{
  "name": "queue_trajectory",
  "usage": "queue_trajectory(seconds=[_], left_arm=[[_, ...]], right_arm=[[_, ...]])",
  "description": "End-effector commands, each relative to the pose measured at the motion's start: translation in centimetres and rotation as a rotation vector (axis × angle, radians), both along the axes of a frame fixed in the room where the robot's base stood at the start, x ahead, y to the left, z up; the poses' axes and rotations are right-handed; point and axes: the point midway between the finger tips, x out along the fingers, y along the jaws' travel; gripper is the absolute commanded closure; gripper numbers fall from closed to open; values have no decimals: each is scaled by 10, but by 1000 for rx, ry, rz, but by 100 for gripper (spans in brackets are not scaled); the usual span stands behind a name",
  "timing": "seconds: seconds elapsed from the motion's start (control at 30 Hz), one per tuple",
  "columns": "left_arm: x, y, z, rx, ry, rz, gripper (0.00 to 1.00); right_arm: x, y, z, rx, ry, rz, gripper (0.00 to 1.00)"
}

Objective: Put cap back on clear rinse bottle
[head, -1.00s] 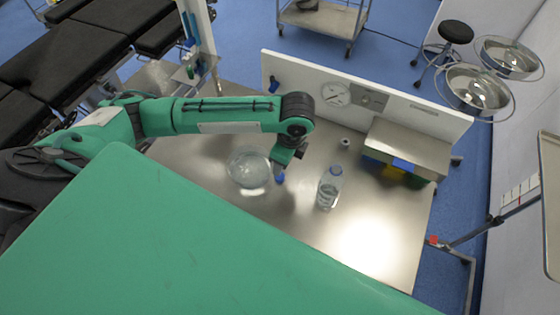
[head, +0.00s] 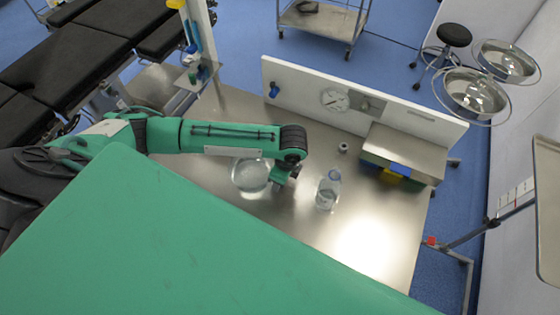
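The clear rinse bottle (head: 327,191) stands upright on the steel table, right of my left gripper in the head view. Its neck looks pale bluish. A small blue cap (head: 277,187) shows at the fingertips of my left gripper (head: 280,182), between the bottle and a round clear bowl. The gripper points down close to the tabletop and partly covers the cap. The fingers are too small and dark to tell whether they are open or closed on it. My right gripper is not in view.
The clear bowl (head: 250,175) sits just left of my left gripper. A white upright panel (head: 300,95) borders the table's back. A steel shelf box (head: 405,150) with blue and yellow items stands at the right. A small metal piece (head: 343,148) lies behind the bottle.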

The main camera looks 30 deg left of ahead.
Motion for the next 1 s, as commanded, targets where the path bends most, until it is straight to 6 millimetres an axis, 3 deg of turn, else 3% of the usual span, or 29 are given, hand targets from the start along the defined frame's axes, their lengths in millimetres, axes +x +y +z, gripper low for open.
queue_trajectory(seconds=[0.37,0.4,0.63,1.0], left_arm=[[0,0,-5,-1,-1,-1,47],[0,0,-5,-1,-1,-1,49],[0,1,-5,-1,-1,-1,94],[0,1,-4,-1,-1,-1,95]], right_arm=[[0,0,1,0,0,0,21],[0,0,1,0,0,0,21],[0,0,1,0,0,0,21],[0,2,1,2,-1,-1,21]])
